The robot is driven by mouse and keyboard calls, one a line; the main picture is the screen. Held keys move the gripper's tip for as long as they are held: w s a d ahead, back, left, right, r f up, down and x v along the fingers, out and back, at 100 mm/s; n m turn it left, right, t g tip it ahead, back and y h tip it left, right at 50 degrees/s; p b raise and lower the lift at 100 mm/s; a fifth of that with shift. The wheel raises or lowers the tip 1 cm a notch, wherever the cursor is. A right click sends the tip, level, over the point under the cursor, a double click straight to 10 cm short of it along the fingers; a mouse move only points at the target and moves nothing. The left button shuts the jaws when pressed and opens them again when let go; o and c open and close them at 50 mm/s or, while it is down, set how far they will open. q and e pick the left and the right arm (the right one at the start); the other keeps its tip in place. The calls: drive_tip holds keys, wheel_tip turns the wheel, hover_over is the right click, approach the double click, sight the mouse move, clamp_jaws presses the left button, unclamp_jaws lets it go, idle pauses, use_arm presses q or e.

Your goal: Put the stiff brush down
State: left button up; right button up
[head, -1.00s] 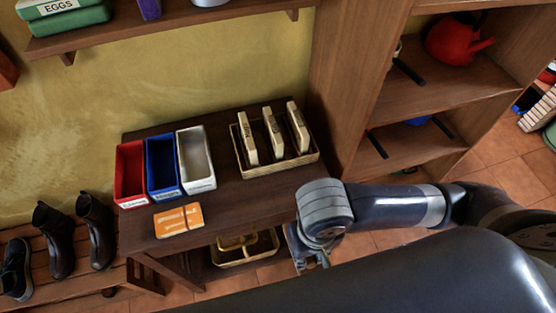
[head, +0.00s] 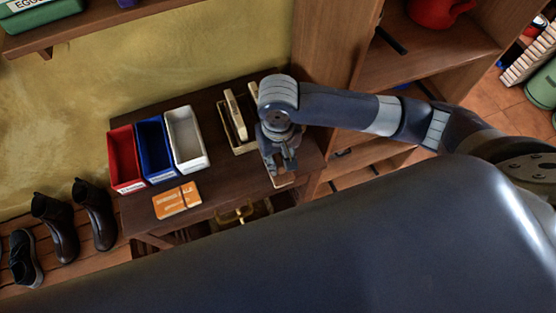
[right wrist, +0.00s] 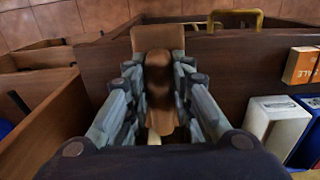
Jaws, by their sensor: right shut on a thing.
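My right gripper (head: 279,164) points down over the right part of the dark wooden table, beside the basket. It also shows in the right wrist view (right wrist: 158,105), its fingers closed around a dark brown thing (right wrist: 158,78), which I take to be the stiff brush. The fingers hide much of it. A flat tan piece (right wrist: 158,38) lies just beyond the held thing; it shows below the gripper in the head view (head: 284,182). I cannot tell whether the brush touches the surface. My left gripper is not in view.
The basket (head: 240,152) holds upright pale blocks, partly hidden by my arm. Red (head: 126,159), blue (head: 155,150) and white (head: 187,139) bins stand to its left, with an orange card (head: 177,201) in front. Wooden shelves (head: 425,58) rise on the right.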

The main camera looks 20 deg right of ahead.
drive_tip(key=shift+w, duration=0.25)
drive_tip(key=shift+f+p, duration=0.35)
drive_tip(key=shift+f, duration=1.45)
drive_tip(key=o, duration=0.9)
drive_tip(key=shift+f, duration=0.1)
drive_tip(key=shift+o, duration=0.2)
wheel_tip(320, 180, up, 12)
drive_tip(key=shift+r+b, duration=0.15)
drive_tip(key=shift+b, duration=0.3)
